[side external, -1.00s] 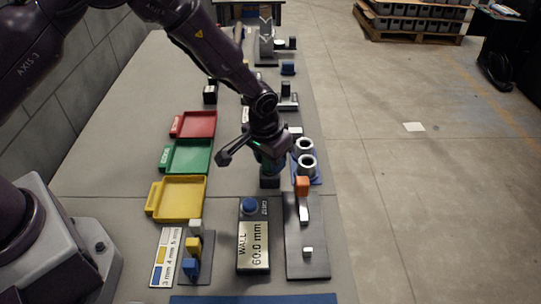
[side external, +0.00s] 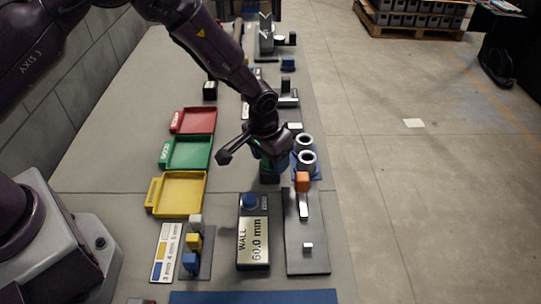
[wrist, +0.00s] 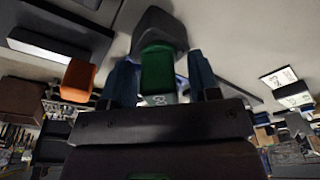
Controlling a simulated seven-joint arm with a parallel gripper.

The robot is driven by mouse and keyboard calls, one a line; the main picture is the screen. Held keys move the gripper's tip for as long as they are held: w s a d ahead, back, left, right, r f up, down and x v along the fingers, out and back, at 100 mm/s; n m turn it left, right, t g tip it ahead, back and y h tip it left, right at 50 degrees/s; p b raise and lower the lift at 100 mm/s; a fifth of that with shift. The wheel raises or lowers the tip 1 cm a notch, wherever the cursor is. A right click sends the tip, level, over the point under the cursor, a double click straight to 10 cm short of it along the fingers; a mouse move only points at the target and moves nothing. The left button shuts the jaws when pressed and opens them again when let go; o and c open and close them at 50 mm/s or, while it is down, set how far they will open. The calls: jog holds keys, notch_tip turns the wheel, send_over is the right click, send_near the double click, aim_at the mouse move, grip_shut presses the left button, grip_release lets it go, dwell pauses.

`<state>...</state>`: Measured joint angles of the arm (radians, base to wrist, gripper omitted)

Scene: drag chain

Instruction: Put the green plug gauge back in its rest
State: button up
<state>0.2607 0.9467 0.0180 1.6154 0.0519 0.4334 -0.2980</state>
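The green plug gauge (wrist: 157,70) shows in the wrist view between the two blue-grey fingers of my gripper (wrist: 161,78). A gap shows between its green part and the right finger, and a narrower one at the left, so the fingers look open around it. A dark grey block (wrist: 160,28), which looks like the rest, is right at the gauge's far end. How deep the gauge sits in it is hidden. In the side view my gripper (side external: 270,165) is low over a dark block (side external: 270,179), and a little green shows there.
Two grey rings on a blue base (side external: 305,158) stand close right of my gripper. An orange block (side external: 302,182) on a grey plate is just in front. A 60.0 mm wall block (side external: 253,240) is nearer. Yellow (side external: 180,195), green (side external: 187,153) and red (side external: 193,121) trays lie left.

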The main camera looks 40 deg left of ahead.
jog(key=shift+o, duration=0.4)
jog(key=shift+r, duration=0.1)
notch_tip(320, 180, up, 13)
jog(key=s, duration=0.2)
jog(key=shift+f, duration=0.2)
jog(key=s+a+r+t, duration=0.2)
jog(key=s+a+r, duration=0.3)
jog(key=s+r, duration=0.4)
jog(key=s+a+r+t, duration=0.1)
jog(key=s+a+r, duration=0.5)
jog(key=s, duration=0.9)
notch_tip(320, 180, up, 4)
jog(key=shift+s+f+t, duration=0.15)
jog(key=shift+f+t, duration=0.1)
jog(key=shift+t, duration=0.15)
